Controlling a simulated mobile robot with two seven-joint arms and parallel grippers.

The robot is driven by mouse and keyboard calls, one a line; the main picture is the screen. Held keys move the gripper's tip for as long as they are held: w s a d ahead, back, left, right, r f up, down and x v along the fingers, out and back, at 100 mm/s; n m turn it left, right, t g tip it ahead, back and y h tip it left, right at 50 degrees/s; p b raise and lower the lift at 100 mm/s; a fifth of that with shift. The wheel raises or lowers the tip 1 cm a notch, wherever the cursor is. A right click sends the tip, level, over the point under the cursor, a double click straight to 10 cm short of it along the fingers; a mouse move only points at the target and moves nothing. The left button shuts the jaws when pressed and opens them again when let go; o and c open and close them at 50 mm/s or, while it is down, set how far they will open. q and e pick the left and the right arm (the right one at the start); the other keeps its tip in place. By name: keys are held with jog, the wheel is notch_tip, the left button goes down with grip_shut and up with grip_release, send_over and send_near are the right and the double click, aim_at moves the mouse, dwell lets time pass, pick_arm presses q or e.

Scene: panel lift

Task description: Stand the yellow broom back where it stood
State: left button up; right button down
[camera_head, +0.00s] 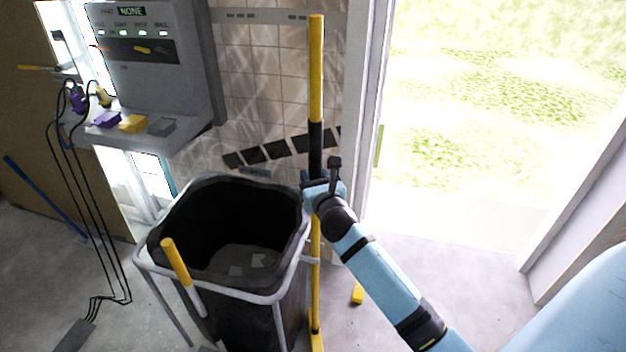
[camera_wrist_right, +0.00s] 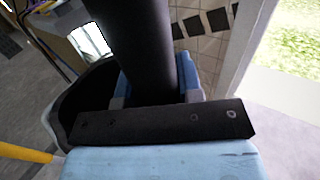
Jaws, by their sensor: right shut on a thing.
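The yellow broom (camera_head: 316,75) stands upright in the head view, just right of the bin and in front of the tiled wall. Its handle is yellow with a black grip section (camera_head: 316,148), and its lower end reaches the bottom edge of the picture. My right gripper (camera_head: 315,186) is shut on the black grip. In the right wrist view the black grip (camera_wrist_right: 140,45) runs up between my blue fingers (camera_wrist_right: 152,85). The broom's foot is only partly in view. My left gripper is not in view.
A black bin (camera_head: 290,320) in a grey frame with a yellow handle (camera_head: 175,262) stands left of the broom. A grey panel (camera_head: 165,70) with cables hangs at the back left. An open doorway (camera_head: 450,215) is at the right. A small yellow piece (camera_head: 357,292) lies on the floor.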

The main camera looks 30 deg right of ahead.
dwell(0.3)
jog(key=c, duration=1.2)
grip_release()
jog(key=shift+f, duration=0.15)
jog(key=o, duration=0.4)
